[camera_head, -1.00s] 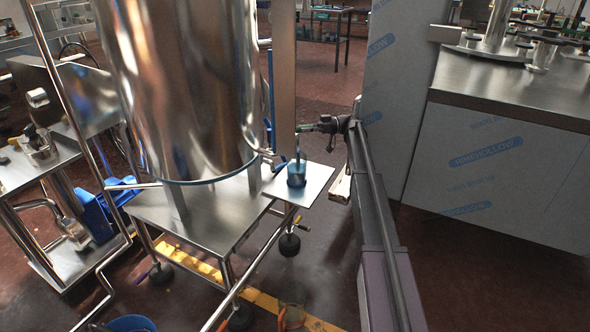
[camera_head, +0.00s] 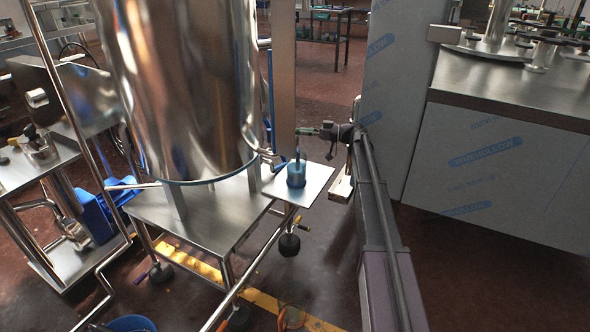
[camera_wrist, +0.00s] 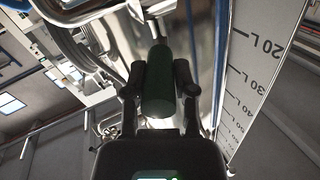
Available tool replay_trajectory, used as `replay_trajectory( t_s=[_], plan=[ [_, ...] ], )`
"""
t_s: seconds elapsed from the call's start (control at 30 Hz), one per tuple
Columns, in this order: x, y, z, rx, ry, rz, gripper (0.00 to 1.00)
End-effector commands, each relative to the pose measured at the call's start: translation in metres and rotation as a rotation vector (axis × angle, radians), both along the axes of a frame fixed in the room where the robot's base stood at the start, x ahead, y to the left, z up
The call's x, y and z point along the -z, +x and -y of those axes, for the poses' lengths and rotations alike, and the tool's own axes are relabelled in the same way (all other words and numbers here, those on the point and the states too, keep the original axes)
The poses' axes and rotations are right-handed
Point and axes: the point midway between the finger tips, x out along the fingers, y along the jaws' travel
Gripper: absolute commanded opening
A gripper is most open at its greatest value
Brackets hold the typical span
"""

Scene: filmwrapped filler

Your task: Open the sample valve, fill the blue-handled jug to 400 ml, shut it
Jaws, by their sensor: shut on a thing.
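The steel tank (camera_head: 180,90) stands on a wheeled steel frame. The jug (camera_head: 297,174), small and bluish, stands upright on a small steel shelf (camera_head: 318,180) beside the tank's lower edge. The sample valve (camera_head: 268,156) shows as a small fitting low on the tank, just left of the jug. My gripper (camera_wrist: 160,88) is shut on a dark green cylindrical handle (camera_wrist: 157,70) in the wrist view. In the head view my gripper (camera_head: 304,131) is small, above the shelf. The jug's fill level and the valve's flow cannot be made out.
A litre scale (camera_wrist: 250,85) runs along the tank in the wrist view. A film-wrapped panel (camera_head: 395,90) and a steel counter (camera_head: 510,95) stand close right of my arm. A steel bench (camera_head: 35,165) is at the left.

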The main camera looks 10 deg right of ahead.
Motion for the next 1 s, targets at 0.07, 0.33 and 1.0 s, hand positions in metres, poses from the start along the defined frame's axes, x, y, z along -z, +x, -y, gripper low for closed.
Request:
replay_trajectory(
  t_s=[0.07, 0.33, 1.0],
  plan=[
    [0.000, -0.011, -0.003, 0.064, -0.001, 0.000, 0.00],
    [0.000, -0.021, -0.008, 0.251, -0.001, 0.000, 0.00],
    [0.000, -0.022, -0.011, 0.349, -0.001, 0.000, 0.00]
  ],
)
